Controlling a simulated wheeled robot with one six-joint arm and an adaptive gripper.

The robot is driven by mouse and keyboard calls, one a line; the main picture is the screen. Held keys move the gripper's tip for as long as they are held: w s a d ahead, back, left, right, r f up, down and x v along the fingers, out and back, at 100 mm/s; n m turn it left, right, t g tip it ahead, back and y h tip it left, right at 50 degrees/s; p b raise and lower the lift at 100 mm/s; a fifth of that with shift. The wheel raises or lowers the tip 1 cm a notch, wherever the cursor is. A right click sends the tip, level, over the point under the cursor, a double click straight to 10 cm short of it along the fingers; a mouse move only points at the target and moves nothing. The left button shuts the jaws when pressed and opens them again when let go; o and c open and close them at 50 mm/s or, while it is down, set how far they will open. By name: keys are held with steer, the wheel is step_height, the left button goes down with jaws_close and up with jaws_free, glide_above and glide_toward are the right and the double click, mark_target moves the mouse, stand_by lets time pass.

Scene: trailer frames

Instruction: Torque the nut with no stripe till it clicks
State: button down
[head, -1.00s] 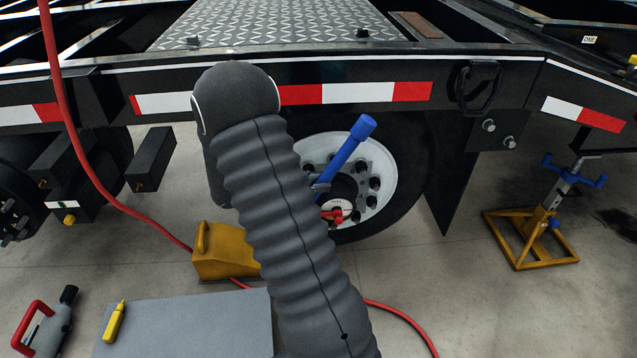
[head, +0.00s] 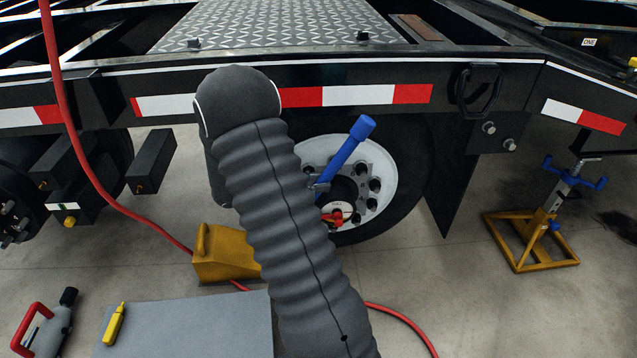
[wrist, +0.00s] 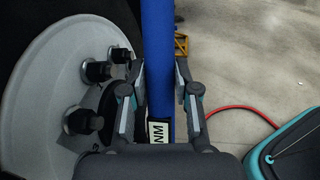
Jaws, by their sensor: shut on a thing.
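The blue torque wrench (head: 345,158) slants up and to the right across the wheel (head: 386,165) in the head view. In the wrist view my gripper (wrist: 160,72) is shut on the wrench's blue shaft (wrist: 157,35), with a finger on each side. A white label reading NM shows low on the shaft. Several black nuts (wrist: 97,72) stand on the pale wheel face left of the shaft. I cannot make out stripes on them. The wrench's socket end and the nut it may sit on are hidden. My arm covers the wheel's left part in the head view.
A red hose (head: 140,213) hangs at the left and crosses the floor. A yellow chock (head: 225,262) stands left of the wheel, a jack stand (head: 530,240) at the right. A yellow marker (head: 115,322) lies on a grey top (head: 200,325). A red-handled tool (head: 45,330) is at bottom left.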

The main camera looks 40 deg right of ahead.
steer(key=shift+s+d+f+t+y, duration=0.25)
steer(key=shift+s+d+f+y, duration=0.1)
steer(key=shift+d+y, duration=0.15)
steer(key=shift+s+d+f+t+y, duration=0.3)
steer(key=shift+d+y, duration=0.1)
steer(key=shift+d, duration=0.15)
stand_by(1.4)
